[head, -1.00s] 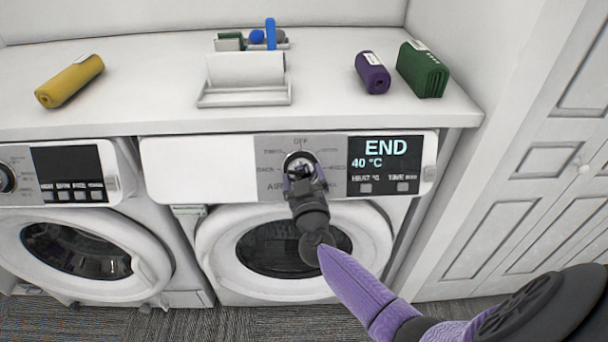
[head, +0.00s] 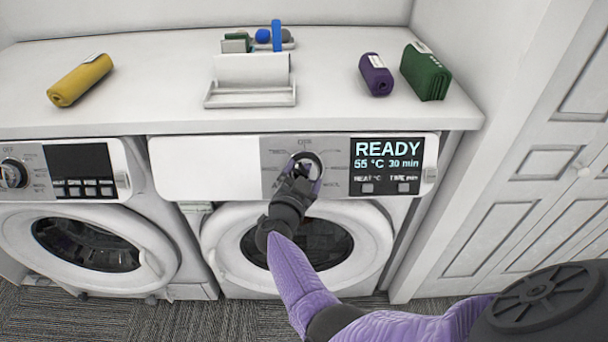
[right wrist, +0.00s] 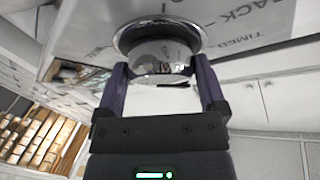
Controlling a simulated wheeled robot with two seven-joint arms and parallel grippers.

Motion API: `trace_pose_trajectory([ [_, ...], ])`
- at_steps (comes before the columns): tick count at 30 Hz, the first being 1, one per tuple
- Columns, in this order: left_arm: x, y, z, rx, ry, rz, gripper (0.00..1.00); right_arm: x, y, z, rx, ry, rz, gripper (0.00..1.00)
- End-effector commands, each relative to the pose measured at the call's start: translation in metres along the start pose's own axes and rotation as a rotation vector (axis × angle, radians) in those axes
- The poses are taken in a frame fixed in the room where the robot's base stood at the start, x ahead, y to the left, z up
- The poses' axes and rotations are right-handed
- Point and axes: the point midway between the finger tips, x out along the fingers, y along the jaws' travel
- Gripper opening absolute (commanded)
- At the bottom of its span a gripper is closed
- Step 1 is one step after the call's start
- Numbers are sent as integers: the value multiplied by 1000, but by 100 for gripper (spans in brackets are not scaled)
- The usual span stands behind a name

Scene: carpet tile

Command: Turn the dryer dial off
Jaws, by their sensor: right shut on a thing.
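The dryer (head: 205,165) is the right-hand white machine under the counter. Its display (head: 387,155) reads READY, 55 °C and 30 min. The dial (head: 308,160) sits on the grey panel left of the display, with its printed OFF mark at the top. My right gripper (head: 303,172) is shut on the dial and covers much of it. In the right wrist view the silver dial (right wrist: 160,50) sits between the two purple fingers. Which mark the dial points to cannot be told. My left gripper is not in view.
A second machine (head: 85,172) stands to the left, with its own dial (head: 14,173). The counter (head: 150,75) holds a yellow roll (head: 80,80), a white tray (head: 250,99), a purple roll (head: 376,75) and a green folded cloth (head: 425,72). White cabinet doors (head: 520,200) stand at the right.

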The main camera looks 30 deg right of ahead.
Motion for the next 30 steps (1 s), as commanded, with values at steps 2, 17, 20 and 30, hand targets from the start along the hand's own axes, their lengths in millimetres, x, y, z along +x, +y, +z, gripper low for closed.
trace_pose_trajectory([
  [2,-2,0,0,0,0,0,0,-1,-2,0,61,-7,33,31],
  [17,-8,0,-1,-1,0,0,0,0,-4,-1,345,-21,190,31],
  [20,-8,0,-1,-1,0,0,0,0,-4,-1,373,-22,205,31],
  [30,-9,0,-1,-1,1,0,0,0,-4,-1,410,-23,225,31],
])
